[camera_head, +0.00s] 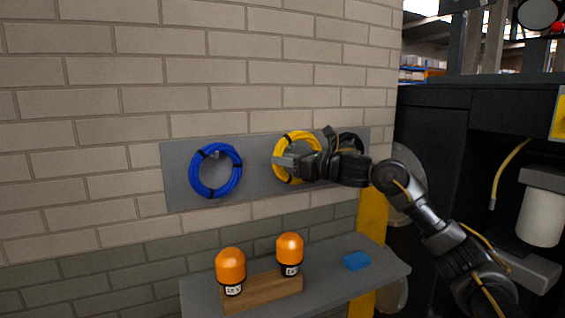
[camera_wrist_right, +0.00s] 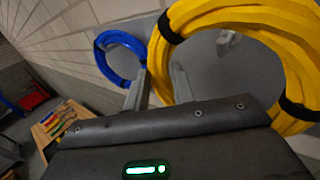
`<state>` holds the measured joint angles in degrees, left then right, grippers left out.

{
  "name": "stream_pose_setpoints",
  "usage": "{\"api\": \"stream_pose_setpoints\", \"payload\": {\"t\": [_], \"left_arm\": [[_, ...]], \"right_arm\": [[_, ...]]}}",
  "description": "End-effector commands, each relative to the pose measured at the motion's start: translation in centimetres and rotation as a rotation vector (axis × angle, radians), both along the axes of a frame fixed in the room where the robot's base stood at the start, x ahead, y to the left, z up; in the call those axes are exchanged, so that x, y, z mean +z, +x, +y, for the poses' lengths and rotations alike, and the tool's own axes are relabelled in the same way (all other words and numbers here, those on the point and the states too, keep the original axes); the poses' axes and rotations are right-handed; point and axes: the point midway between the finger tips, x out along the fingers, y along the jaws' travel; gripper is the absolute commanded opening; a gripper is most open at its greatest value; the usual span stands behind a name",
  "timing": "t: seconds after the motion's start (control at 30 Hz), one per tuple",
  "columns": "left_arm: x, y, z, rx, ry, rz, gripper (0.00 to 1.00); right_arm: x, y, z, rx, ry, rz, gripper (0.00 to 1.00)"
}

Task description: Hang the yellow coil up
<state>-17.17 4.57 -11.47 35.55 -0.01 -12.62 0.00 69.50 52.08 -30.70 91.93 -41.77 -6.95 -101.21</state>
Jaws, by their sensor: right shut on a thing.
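The yellow coil (camera_head: 297,135), bound with black bands, is in front of the grey wall panel (camera_head: 232,146), right of the blue coil. It fills the upper right of the right wrist view (camera_wrist_right: 286,35). My right gripper (camera_head: 284,162) is shut on the left side of the coil's ring; in the wrist view its fingers (camera_wrist_right: 160,84) are on either side of the strand. A pale peg (camera_wrist_right: 228,40) on the panel shows within the ring's opening in the wrist view. I cannot tell whether the coil rests on it. My left gripper is not in view.
The blue coil (camera_head: 216,171) hangs on the panel to the left. A black coil (camera_head: 350,141) is partly hidden behind my right arm. Below, a grey shelf (camera_head: 335,286) holds two orange lamps (camera_head: 230,266) (camera_head: 290,248) on a wooden block and a blue block (camera_head: 356,261).

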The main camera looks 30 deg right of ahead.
Motion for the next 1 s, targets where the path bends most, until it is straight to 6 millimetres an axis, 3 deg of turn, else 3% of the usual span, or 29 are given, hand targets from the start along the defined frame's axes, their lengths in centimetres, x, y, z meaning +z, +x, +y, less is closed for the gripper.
{"api": "stream_pose_setpoints", "payload": {"t": [0.7,1.0], "left_arm": [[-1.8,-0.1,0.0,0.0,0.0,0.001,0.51],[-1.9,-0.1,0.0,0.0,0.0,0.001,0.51]], "right_arm": [[0.1,-4.4,0.2,-0.001,0.001,-0.003,0.0],[0.1,-4.9,0.3,-0.001,0.001,-0.003,0.0]]}}
